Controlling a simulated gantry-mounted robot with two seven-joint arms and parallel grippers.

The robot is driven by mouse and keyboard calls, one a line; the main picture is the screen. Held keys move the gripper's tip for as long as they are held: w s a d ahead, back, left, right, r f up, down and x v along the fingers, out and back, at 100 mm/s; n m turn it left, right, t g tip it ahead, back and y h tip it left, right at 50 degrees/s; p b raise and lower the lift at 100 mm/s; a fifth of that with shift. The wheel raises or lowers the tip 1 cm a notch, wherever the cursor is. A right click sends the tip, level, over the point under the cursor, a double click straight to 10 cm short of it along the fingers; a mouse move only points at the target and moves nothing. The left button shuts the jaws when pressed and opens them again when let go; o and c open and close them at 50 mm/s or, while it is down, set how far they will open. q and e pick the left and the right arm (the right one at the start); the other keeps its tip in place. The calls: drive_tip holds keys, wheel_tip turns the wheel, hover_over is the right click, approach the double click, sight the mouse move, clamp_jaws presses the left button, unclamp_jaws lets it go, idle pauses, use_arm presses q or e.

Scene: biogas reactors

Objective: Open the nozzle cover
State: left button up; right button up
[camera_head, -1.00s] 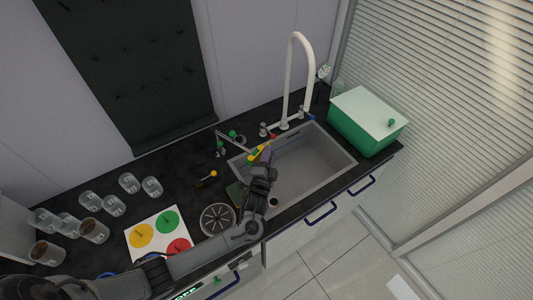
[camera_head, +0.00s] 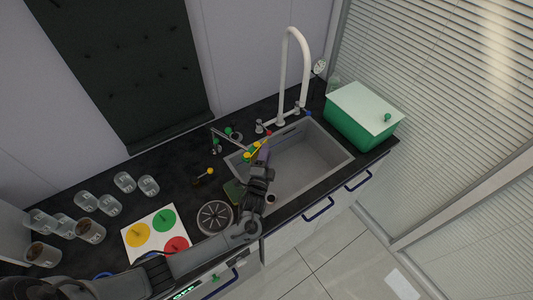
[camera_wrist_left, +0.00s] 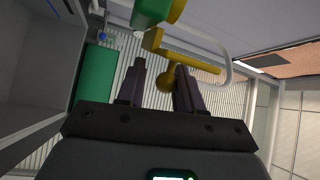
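My left gripper (camera_head: 263,150) is over the left end of the sink, next to a yellow and green fitting (camera_head: 250,154). In the left wrist view, its two dark purple fingers (camera_wrist_left: 162,80) stand apart. A yellow bar (camera_wrist_left: 190,60) with a yellow ball (camera_wrist_left: 166,80) shows just beyond and between them, the ball closer to the right finger. A green cylinder (camera_wrist_left: 150,12) with a yellow end sits above. I cannot tell which part is the nozzle cover, or whether a finger touches the fitting. My right gripper is not in view.
The sink (camera_head: 318,170) is open below, with a tall white faucet (camera_head: 283,80) behind it. A green box with a white lid (camera_head: 362,105) stands at right. Glass jars (camera_head: 90,230) and a card with coloured circles (camera_head: 155,235) are at left.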

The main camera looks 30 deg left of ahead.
use_arm(q)
drive_tip(key=shift+o, duration=0.7)
drive_tip(key=shift+a, duration=0.2)
drive_tip(key=shift+r, duration=0.1)
drive_tip(key=shift+d, duration=0.1)
drive_tip(key=shift+s, duration=0.1)
drive_tip(key=v, duration=1)
drive_tip(key=shift+s+d, duration=0.15)
drive_tip(key=shift+s, duration=0.15)
drive_tip(key=shift+o, duration=0.2)
